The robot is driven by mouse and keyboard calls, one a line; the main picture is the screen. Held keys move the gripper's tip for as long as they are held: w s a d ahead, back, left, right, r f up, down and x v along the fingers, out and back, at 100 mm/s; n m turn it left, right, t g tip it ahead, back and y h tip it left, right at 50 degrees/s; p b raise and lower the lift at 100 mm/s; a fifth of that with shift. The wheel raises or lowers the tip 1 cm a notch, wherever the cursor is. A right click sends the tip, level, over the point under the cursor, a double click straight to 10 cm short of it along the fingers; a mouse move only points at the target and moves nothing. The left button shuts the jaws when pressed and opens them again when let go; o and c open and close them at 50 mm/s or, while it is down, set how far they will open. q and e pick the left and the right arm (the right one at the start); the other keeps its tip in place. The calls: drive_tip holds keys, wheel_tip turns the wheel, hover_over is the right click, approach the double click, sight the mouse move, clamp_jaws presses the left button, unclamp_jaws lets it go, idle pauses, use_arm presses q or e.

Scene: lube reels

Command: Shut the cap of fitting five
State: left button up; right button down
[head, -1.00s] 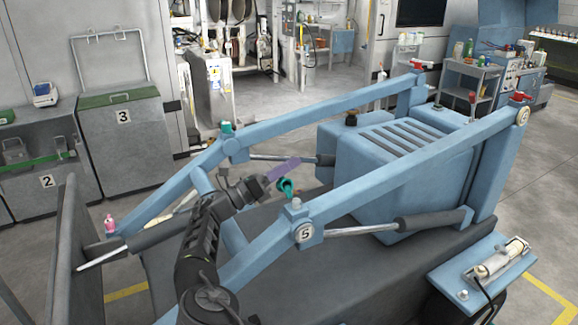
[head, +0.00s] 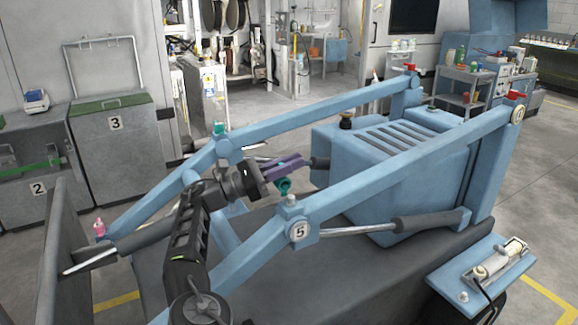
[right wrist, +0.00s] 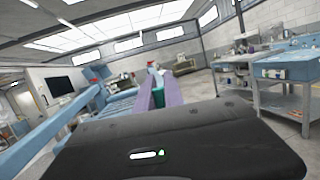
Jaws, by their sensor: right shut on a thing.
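The number 5 disc (head: 299,231) is on the near blue lift arm, with the grey fitting five (head: 291,201) on top of the joint. Its teal cap (head: 283,186) stands open, tilted up beside the fitting on its left. My right gripper (head: 300,162) has purple fingers just above the fitting, shut on a teal part of the cap. In the right wrist view, teal (right wrist: 158,98) shows between the purple fingers (right wrist: 160,90). The exact grip point is partly hidden by the fingers. My left gripper is not in view.
The far blue lift arm (head: 300,116) carries another teal cap (head: 220,128). A pink cap (head: 99,228) is at the lower left and red caps (head: 410,67) are at the rear. The blue machine body (head: 400,165) is right of my gripper.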

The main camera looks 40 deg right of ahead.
drive_tip(key=shift+s+m, duration=0.15)
drive_tip(key=shift+m, duration=0.15)
drive_tip(key=c, duration=1.5)
unclamp_jaws()
drive_tip(key=shift+o, duration=0.2)
drive_tip(key=shift+r, duration=0.1)
wheel_tip(320, 180, up, 10)
drive_tip(key=p, duration=0.1)
drive_tip(key=shift+p, duration=0.4)
